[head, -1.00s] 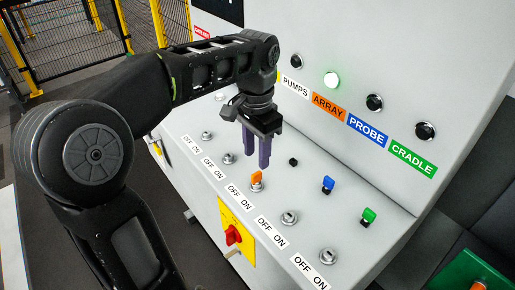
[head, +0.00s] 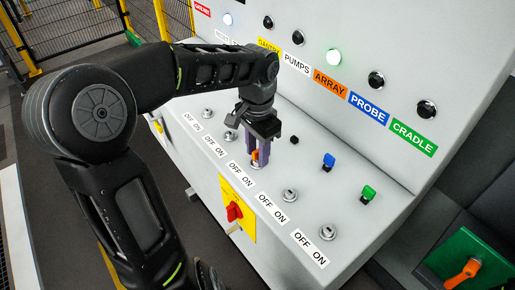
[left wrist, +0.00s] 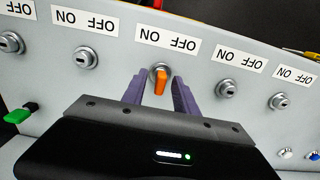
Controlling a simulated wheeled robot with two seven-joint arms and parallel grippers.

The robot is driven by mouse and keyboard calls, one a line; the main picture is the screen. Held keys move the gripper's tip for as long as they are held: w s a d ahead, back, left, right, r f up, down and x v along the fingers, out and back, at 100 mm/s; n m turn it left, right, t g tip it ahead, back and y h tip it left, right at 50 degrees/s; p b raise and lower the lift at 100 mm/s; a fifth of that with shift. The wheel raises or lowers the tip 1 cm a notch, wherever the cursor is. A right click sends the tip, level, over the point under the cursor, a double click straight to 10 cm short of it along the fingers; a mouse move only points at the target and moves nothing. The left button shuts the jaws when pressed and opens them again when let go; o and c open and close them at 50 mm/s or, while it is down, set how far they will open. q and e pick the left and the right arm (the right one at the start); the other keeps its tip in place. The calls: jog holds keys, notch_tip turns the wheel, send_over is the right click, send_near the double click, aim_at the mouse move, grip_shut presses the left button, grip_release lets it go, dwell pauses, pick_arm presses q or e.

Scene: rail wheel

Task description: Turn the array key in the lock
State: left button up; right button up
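The orange key (head: 255,155) sits in a lock on the sloping grey panel, below an OFF/ON label. In the left wrist view the orange key (left wrist: 160,80) stands out from the round lock (left wrist: 159,70), under the upside-down label (left wrist: 168,39). My left gripper (head: 260,155) is at the key, its purple fingers pointing down. In the left wrist view my left gripper (left wrist: 159,92) is open, one finger on each side of the key with gaps visible. The fingers partly hide the key in the head view. My right gripper is not in view.
Empty locks (head: 289,196) and (head: 327,232) flank the key on the right. A blue key (head: 328,161) and a green key (head: 368,194) stand farther up the panel. The lamp (head: 333,57) above the orange ARRAY label (head: 330,82) is lit. A red switch (head: 234,211) is on the front.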

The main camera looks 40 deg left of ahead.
pick_arm(q)
grip_shut()
dwell(0.4)
